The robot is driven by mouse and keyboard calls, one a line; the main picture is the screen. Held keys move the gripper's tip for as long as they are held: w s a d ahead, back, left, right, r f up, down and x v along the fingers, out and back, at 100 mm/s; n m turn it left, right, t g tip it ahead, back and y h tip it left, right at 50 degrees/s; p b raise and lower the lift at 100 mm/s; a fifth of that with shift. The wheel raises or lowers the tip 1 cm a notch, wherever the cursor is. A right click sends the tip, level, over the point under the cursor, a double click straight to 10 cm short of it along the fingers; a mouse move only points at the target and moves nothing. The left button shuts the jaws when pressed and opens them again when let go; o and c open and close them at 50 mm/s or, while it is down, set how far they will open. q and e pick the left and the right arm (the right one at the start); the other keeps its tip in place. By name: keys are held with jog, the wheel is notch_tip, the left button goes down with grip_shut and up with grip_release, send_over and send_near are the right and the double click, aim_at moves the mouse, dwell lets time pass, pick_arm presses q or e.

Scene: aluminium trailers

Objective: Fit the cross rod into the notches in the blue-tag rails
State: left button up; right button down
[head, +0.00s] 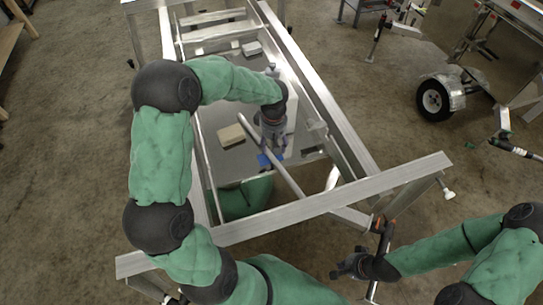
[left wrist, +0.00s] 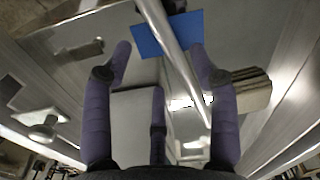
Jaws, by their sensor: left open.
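The cross rod (head: 290,180), a thin grey bar, lies slantwise inside the aluminium frame in the head view. In the left wrist view the rod (left wrist: 172,50) runs between my finger tips. A blue tag (head: 264,160) shows beside the rod; in the left wrist view the blue tag (left wrist: 150,38) is behind it. My left gripper (head: 274,150) reaches down into the frame at the rod. Its fingers (left wrist: 160,62) are spread, one on each side of the rod, not closed on it. My right gripper (head: 350,265) is at the lower right, away from the rod. Notches cannot be made out.
Long side rails (head: 320,92) and a near crossbeam (head: 300,208) bound the work area. A tan block (head: 231,135) lies on the panel, left of the gripper; it also shows in the left wrist view (left wrist: 250,90). A grey block (head: 252,48) lies farther back. A wheeled trailer (head: 436,98) stands right.

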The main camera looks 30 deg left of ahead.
aim_at(273, 156)
pick_arm(q)
jog(key=f, duration=0.4)
jog(key=shift+s+d+f+p, duration=0.15)
jog(key=shift+s+f+p, duration=0.15)
jog(key=shift+p, duration=0.05)
jog(key=shift+f, duration=0.4)
grip_shut()
